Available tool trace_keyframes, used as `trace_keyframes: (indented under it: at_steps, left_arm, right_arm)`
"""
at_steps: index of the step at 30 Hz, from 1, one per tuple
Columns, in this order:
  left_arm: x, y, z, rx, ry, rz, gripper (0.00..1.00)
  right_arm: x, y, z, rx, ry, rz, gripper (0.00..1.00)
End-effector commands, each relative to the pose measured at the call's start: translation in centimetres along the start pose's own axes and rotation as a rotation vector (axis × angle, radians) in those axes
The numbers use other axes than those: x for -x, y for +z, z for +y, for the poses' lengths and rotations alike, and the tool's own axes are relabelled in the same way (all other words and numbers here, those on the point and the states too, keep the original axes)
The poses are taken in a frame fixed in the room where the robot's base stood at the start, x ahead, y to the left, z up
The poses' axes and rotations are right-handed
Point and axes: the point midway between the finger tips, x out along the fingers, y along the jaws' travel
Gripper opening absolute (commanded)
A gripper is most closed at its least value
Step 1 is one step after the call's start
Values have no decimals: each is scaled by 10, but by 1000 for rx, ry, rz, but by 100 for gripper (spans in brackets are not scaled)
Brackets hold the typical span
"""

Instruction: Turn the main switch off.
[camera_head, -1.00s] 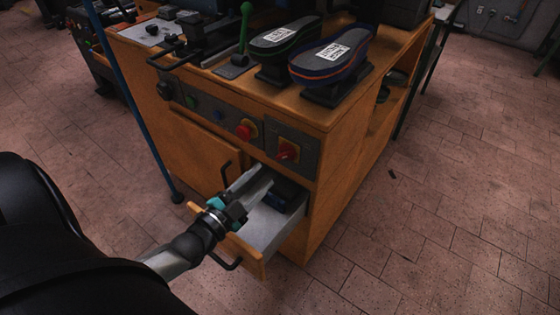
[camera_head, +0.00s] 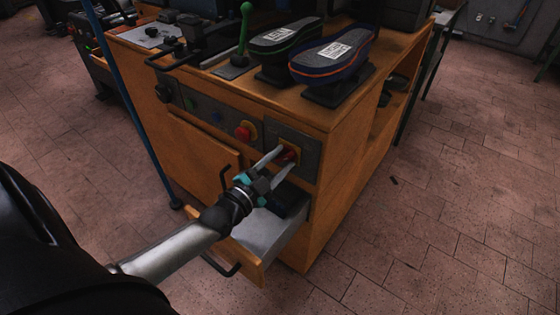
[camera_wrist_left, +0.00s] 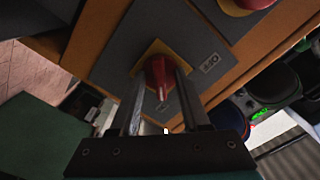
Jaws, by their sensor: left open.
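The main switch is a red rotary knob (camera_head: 291,154) on a yellow plate, set in a dark grey panel (camera_head: 307,146) at the right of the cabinet front. My left gripper (camera_head: 280,162) is at the switch, with its fingers partly covering it. In the left wrist view the red knob (camera_wrist_left: 158,72) shows between the open fingers (camera_wrist_left: 160,92), near their tips. A white mark shows on the knob, and a small white label sits beside it on the panel. I cannot tell whether the fingers touch the knob. My right gripper is not in view.
A red button (camera_head: 245,131) on yellow sits left of the switch. Below, a drawer (camera_head: 265,235) stands open with a dark object inside. Two shoe soles (camera_head: 332,54) and a green lever (camera_head: 243,35) stand on top.

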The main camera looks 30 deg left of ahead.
Motion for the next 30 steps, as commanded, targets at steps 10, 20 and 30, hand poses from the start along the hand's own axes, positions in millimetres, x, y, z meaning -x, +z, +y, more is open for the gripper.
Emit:
trace_keyframes:
  at_steps: [10, 20, 30]
  left_arm:
    - [0, 0, 0, 0, -1, 0, 18]
    - [0, 0, 0, 0, -1, 1, 0]
    - [0, 0, 0, 5, -1, 0, 0]
  right_arm:
    - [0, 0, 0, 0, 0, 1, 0]
    - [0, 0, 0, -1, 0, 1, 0]
    - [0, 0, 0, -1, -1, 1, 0]
